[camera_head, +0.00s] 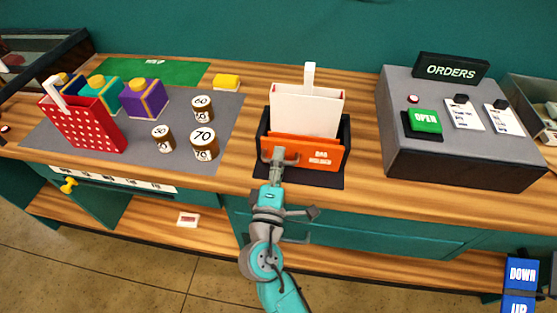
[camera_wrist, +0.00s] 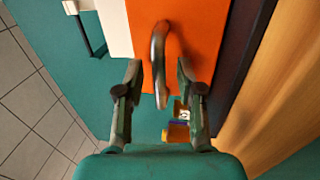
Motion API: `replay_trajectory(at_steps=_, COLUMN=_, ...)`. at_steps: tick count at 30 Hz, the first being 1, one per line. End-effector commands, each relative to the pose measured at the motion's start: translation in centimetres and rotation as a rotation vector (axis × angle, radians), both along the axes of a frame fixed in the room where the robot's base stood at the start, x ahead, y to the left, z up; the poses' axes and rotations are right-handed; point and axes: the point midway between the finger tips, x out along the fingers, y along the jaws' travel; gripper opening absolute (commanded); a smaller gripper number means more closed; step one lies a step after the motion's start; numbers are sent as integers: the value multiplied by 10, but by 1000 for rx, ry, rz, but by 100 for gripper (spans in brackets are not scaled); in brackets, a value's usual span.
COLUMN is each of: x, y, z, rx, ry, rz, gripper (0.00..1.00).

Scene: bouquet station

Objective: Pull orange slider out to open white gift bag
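The white gift bag (camera_head: 307,110) stands upright in a dark holder, its top showing as a flat white shape with a handle strip. The orange slider (camera_head: 318,151), lettered as a bag holder, lies across the bag's lower front. In the wrist view the orange face (camera_wrist: 195,30) carries a grey curved handle (camera_wrist: 159,60). My gripper (camera_head: 279,158) is at the handle on the slider's left part. In the wrist view my gripper (camera_wrist: 160,75) is open, one finger on each side of the handle, with gaps visible.
A red dotted bag (camera_head: 85,122), colored boxes and several numbered cylinders (camera_head: 203,143) stand on a grey mat at left. A yellow block (camera_head: 227,82) is behind. A grey orders console (camera_head: 450,150) stands at right. Wooden counter is bare between holder and console.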

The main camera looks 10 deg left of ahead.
Motion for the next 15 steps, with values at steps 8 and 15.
replay_trajectory(at_steps=8, x=0, y=0, z=0, rx=0, ry=0, rz=0, gripper=20)
replay_trajectory(at_steps=15, x=0, y=0, z=0, rx=0, ry=0, rz=0, gripper=0)
